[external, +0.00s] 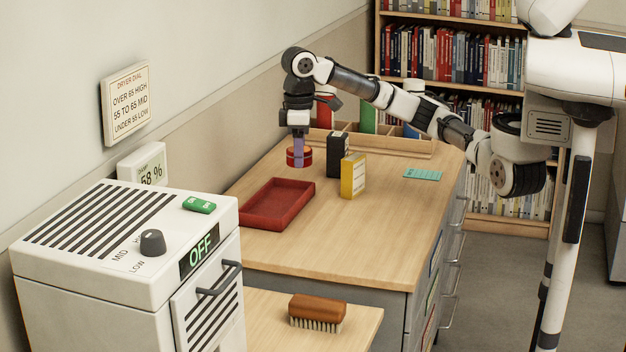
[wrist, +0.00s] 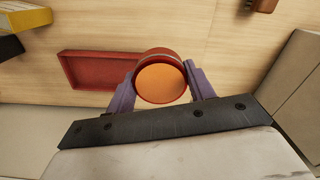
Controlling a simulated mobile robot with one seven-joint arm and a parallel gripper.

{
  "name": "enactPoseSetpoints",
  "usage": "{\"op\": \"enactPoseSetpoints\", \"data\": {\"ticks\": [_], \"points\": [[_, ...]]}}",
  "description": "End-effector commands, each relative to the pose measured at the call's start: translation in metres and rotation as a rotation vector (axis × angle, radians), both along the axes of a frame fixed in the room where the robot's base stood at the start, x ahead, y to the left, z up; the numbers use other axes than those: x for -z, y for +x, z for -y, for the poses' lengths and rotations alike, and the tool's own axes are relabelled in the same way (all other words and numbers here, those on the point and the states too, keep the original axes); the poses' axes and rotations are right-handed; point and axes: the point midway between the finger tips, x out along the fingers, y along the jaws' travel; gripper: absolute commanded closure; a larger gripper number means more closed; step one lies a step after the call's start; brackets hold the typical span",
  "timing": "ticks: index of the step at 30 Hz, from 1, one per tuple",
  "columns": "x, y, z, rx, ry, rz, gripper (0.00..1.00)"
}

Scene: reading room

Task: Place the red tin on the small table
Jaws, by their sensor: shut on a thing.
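The red tin (external: 306,159) is between the purple fingers of my gripper (external: 298,150), behind the red tray on the large desk. In the wrist view the tin (wrist: 160,84) shows its round orange face, with a finger on each side. My gripper is shut on it and points down. I cannot tell whether the tin touches the desk or hangs just above it. The small table (external: 262,312) is the low wooden top in front of the desk, right of the white dryer. A brown brush (external: 317,310) lies on it.
A red tray (external: 277,204) lies on the desk (external: 350,225), with a black box (external: 337,155) and a yellow box (external: 353,176) to its right. A teal pad (external: 422,174) lies farther right, and a wooden divider holds things behind. The dryer (external: 120,245) reads OFF.

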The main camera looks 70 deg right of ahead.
Motion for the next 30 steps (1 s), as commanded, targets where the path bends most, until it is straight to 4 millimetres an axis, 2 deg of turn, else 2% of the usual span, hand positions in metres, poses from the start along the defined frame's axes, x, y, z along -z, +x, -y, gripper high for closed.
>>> {"op": "enactPoseSetpoints", "data": {"ticks": [1, 3, 9, 15, 18, 21, 25, 30], "points": [[0.005, 0.016, -0.018, 0.005, 0.000, 0.000, 0.71], [0.008, 0.034, -0.039, 0.019, 0.000, 0.000, 0.71], [0.022, 0.078, -0.105, 0.060, 0.001, -0.002, 0.71], [0.039, 0.103, -0.171, 0.095, -0.001, -0.002, 0.71], [0.045, 0.109, -0.195, 0.107, -0.001, -0.002, 0.71], [0.050, 0.112, -0.211, 0.117, -0.001, -0.001, 0.71], [0.057, 0.113, -0.221, 0.122, -0.001, 0.000, 0.71], [0.091, 0.113, -0.222, 0.123, -0.001, -0.004, 0.71]]}}
